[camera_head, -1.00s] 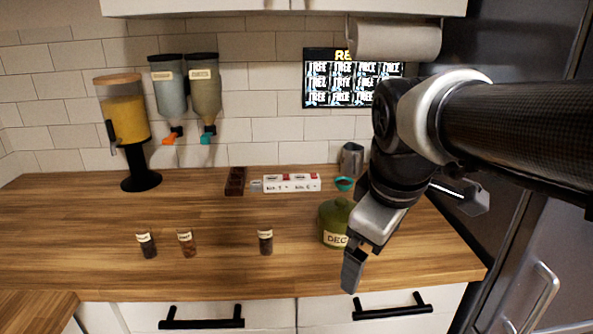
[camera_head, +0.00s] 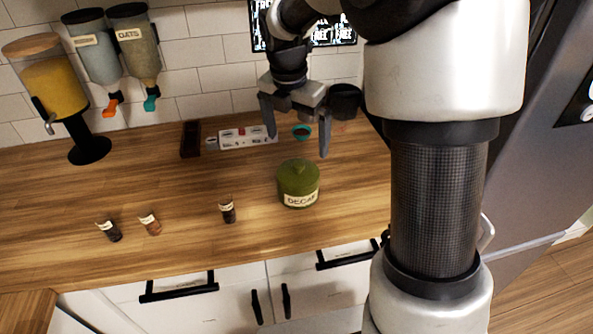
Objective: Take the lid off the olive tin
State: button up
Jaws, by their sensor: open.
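The olive tin (camera_head: 297,189) stands upright on the wooden counter, with a pale label reading DECAF on its front. Its green lid (camera_head: 298,168) sits on top, with a small knob in the middle. My gripper (camera_head: 298,147) is open and empty, its two fingers pointing down. In the picture it shows just above and behind the lid, apart from it. The exact gap in depth is hard to tell.
Several small labelled jars, one of them here (camera_head: 228,211), stand left of the tin. Behind are a white labelled box (camera_head: 248,138), a dark tray (camera_head: 190,139) and a teal cup (camera_head: 301,132). Dispensers (camera_head: 136,45) hang on the wall.

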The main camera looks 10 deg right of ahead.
aim_at(298, 163)
jog(key=f, duration=0.3)
jog(key=w+f, duration=0.1)
jog(key=f, duration=0.6)
jog(key=shift+w+d, duration=0.2)
jog(key=shift+d, duration=0.2)
jog(key=c, duration=0.9)
